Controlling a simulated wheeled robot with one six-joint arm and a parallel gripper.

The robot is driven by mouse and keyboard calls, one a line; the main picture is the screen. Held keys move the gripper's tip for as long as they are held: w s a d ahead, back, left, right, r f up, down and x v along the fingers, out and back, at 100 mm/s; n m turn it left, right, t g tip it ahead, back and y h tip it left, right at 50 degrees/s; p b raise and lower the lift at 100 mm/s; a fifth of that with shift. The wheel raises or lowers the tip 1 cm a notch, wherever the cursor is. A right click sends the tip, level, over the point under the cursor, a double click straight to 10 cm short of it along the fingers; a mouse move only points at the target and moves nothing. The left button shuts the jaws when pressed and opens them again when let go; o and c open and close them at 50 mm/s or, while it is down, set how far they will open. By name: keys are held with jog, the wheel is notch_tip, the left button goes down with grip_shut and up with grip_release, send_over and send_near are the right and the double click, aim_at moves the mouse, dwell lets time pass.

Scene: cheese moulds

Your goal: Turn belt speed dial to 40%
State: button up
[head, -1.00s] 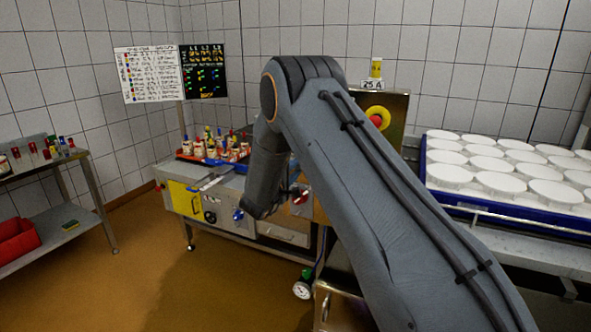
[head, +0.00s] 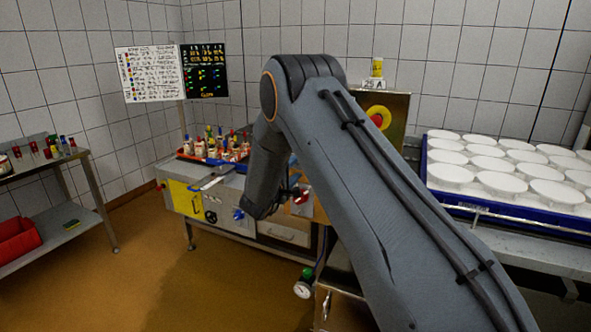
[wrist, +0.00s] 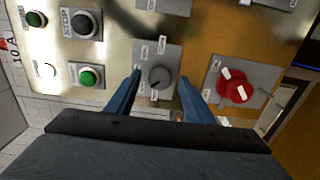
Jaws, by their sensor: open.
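A round grey dial (wrist: 159,77) on a grey plate with small white labels sits on the metal panel in the wrist view. It fits the belt speed dial, but its labels are too small to read and its setting cannot be told. My gripper (wrist: 159,82) is open. Its two blue fingers stand on either side of the dial, with visible gaps, and it is not closed on it. In the head view my arm hides the dial.
A red knob (wrist: 235,87) sits right of the dial. A black STOP button (wrist: 84,23), a green button (wrist: 89,77) and a white button (wrist: 46,70) are to the left. White moulds (head: 498,183) fill a blue tray (head: 510,219) at the right.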

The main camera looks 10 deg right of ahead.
jog(key=b+v, duration=0.2)
jog(key=v, duration=0.5)
jog(key=shift+s+a, duration=0.25)
jog(key=s+d+f+m+g+y, duration=0.2)
jog(key=s+m+g+y, duration=0.1)
jog(key=s, duration=1)
jog(key=s+d+f+m+g+y, duration=0.1)
jog(key=s+m+g+y, duration=0.3)
jog(key=s, duration=1)
jog(key=s+d+f+m+g+y, duration=0.2)
jog(key=s+g, duration=0.4)
jog(key=s, duration=0.8)
jog(key=shift+s+d+f+m+y, duration=0.2)
jog(key=shift+d+f+m+y, duration=0.1)
jog(key=shift+f+m+y, duration=0.45)
jog(key=shift+r, duration=0.2)
